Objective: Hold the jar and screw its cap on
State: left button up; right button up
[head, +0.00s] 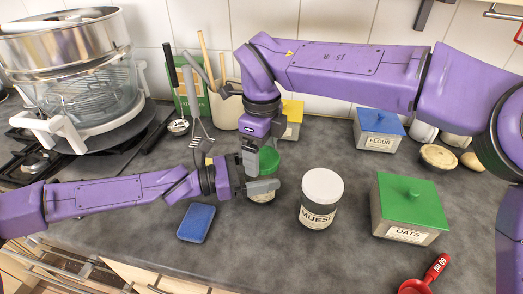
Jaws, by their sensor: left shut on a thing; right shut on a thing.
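A small jar (262,198) stands on the grey counter near the middle of the head view, mostly covered by my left gripper. My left gripper (262,187) comes in from the left and is shut on the jar's body. A green cap (269,160) is at the top of the jar, directly above the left gripper's fingers. My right gripper (251,158) points down from above and is shut on the cap. The seam between cap and jar is hidden, so I cannot tell how the cap is seated.
A muesli jar (320,200) with a white lid stands close on the right. An oats tin (405,228), flour tin (378,137) and red scoop (425,276) are farther right. A blue sponge (197,222) lies front left. A utensil pot (226,112) and yellow-lidded tin (292,118) stand behind.

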jog(key=m, duration=1.6)
jog(key=shift+m, duration=0.4)
jog(key=o, duration=1)
jog(key=shift+r, duration=2.25)
